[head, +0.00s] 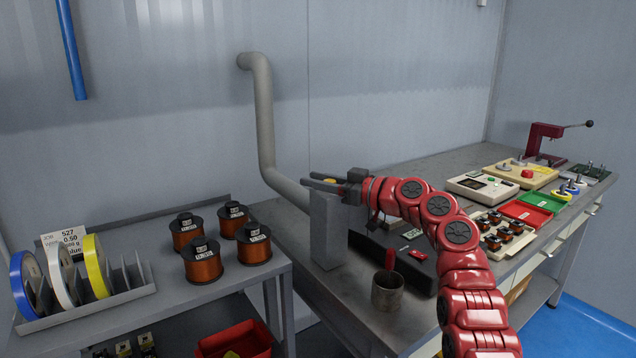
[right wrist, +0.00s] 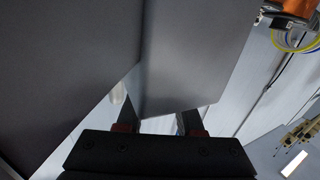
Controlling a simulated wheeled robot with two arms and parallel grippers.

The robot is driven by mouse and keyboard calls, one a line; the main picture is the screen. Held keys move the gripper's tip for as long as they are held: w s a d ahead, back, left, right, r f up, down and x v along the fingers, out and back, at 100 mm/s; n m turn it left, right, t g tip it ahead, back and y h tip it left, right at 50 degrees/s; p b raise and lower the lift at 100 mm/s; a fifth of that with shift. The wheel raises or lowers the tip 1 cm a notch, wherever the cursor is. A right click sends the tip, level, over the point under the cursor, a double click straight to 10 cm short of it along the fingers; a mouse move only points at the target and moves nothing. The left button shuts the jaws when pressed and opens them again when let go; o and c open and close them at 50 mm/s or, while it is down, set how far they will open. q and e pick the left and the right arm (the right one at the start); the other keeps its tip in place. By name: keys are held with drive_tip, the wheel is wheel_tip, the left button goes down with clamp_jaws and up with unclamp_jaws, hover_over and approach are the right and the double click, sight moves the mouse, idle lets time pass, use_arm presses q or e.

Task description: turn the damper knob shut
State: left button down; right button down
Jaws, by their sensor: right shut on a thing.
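My right gripper (head: 325,183) reaches in from the right, at the top of an upright grey box (head: 326,235) beside the grey duct pipe (head: 265,120). A small yellow part, which looks like the damper knob (head: 330,181), shows between its fingers, and the gripper is shut on it. Most of the knob is hidden by the fingers, so its turn angle cannot be read. In the right wrist view the two fingers (right wrist: 158,120) point at the grey box (right wrist: 190,60), which fills much of the picture; the knob cannot be made out there. My left gripper is not in view.
A metal cup (head: 387,293) with a red-handled tool stands in front of the box. A dark case (head: 420,268) lies behind it. Copper coils (head: 203,262) and a spool rack (head: 125,292) stand on the left bench. Trays and instruments cover the bench's right part.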

drive_tip(key=shift+f+n+g+y, duration=0.1)
drive_tip(key=shift+n+g+y, duration=0.2)
drive_tip(key=shift+g, duration=0.1)
drive_tip(key=c, duration=0.5)
unclamp_jaws()
drive_tip(key=shift+c, duration=0.2)
drive_tip(key=shift+s, duration=0.1)
drive_tip(key=p+v, duration=0.1)
drive_tip(key=v, duration=1.6)
drive_tip(key=shift+d+p, duration=0.2)
drive_tip(key=shift+p, duration=0.15)
